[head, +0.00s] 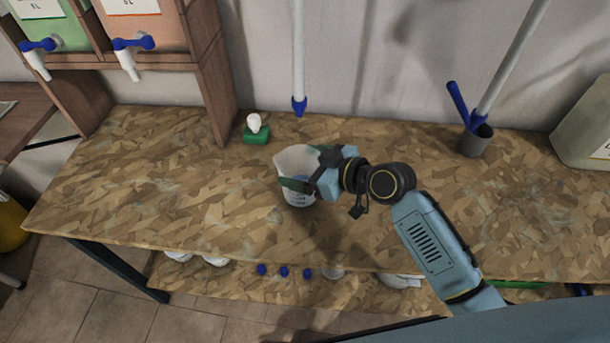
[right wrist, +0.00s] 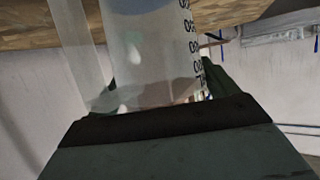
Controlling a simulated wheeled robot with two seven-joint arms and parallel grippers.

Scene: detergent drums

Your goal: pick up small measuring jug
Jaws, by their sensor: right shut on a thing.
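The small measuring jug (head: 299,163) is whitish and translucent. It stands out at the middle of the chipboard bench in the head view; whether its base touches the bench I cannot tell. My right gripper (head: 299,186) comes from the right and is shut on the jug, one dark green finger across its near side. In the right wrist view the jug wall (right wrist: 150,50), with dark printed numbers, fills the space between the fingers. The gripper hides part of the jug's right side. My left gripper is not in view.
On the bench (head: 150,190), a green block with a white top (head: 256,130) sits behind left. A grey cup (head: 475,140) with a blue-tipped tube stands right, beside a pale canister (head: 585,125). A white tube (head: 299,60) hangs behind. Drums with blue taps (head: 133,43) stand upper left.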

